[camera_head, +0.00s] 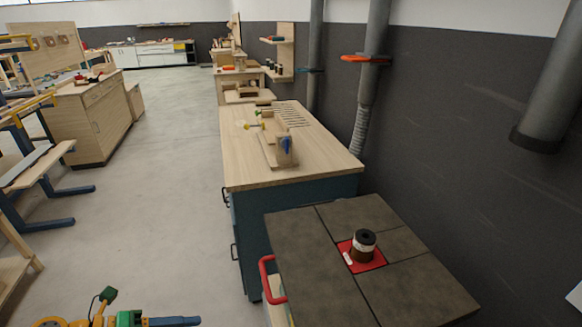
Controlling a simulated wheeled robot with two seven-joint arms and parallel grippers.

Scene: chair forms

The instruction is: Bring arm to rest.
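Neither of my grippers shows in the head view. A small white shape cut off at the lower right edge may be part of my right arm, but too little shows to tell. A dark brown jar (364,246) with a black top and a pale label stands upright on a red square (371,262). The red square is set in a dark grey tiled tabletop (415,292) at the lower right.
A wooden workbench (220,167) with dark blue sides stands behind the tiled table and holds wooden pieces. A dark wall with grey pipes (368,80) runs along the right. A yellow, green and blue object (125,319) lies lower left. Open floor (165,190) lies left of the benches.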

